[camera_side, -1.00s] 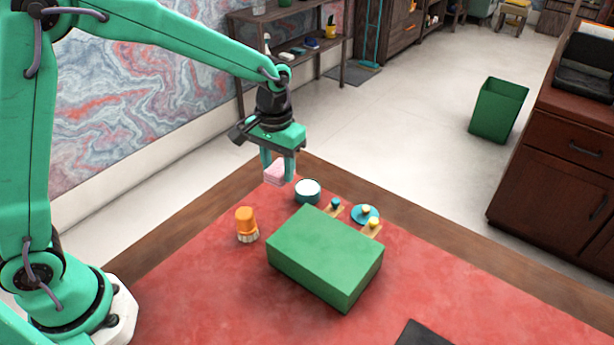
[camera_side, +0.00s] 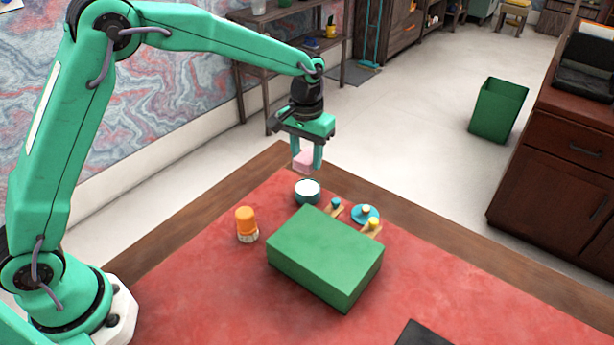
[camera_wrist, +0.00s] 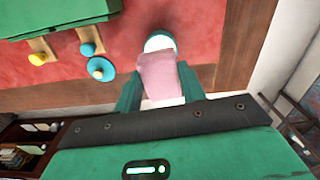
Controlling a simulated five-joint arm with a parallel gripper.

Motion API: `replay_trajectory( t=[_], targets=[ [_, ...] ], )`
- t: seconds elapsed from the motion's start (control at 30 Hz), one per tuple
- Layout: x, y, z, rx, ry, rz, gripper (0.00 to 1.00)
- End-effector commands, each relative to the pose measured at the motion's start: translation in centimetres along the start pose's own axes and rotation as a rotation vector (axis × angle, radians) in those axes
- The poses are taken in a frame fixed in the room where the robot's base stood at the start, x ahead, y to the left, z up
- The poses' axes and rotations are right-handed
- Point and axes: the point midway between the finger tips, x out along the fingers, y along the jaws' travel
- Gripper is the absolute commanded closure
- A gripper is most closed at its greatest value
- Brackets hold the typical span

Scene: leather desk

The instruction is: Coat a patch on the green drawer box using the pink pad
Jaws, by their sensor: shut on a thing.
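The green drawer box (camera_side: 325,252) sits on the red desk top, its flat upper face bare in the side view. Part of it shows at the upper left of the wrist view (camera_wrist: 55,14). My gripper (camera_side: 306,160) is shut on the pink pad (camera_side: 304,157). The pad hangs between the fingers above a round teal dish with a white top (camera_side: 307,191), with a gap between them in the side view. In the wrist view the pad (camera_wrist: 159,76) covers part of the dish (camera_wrist: 160,42).
An orange-topped brush or jar (camera_side: 246,224) stands left of the box. Small knobs on wooden pieces, one blue (camera_side: 336,205) and one yellow (camera_side: 373,226), and a blue disc (camera_side: 363,216) lie behind the box. A dark flat item (camera_side: 423,335) lies at the front. The front left desk is clear.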

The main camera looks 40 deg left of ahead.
Motion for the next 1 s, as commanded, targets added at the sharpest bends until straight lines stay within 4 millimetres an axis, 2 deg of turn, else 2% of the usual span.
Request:
replay_trajectory(
  t=[0.7, 1.0],
  targets=[
    [4.8, 0.0, 0.1, 0.000, -0.001, 0.000, 0.78],
    [5.7, 0.0, 0.1, 0.000, 0.000, 0.000, 0.78]
  ],
)
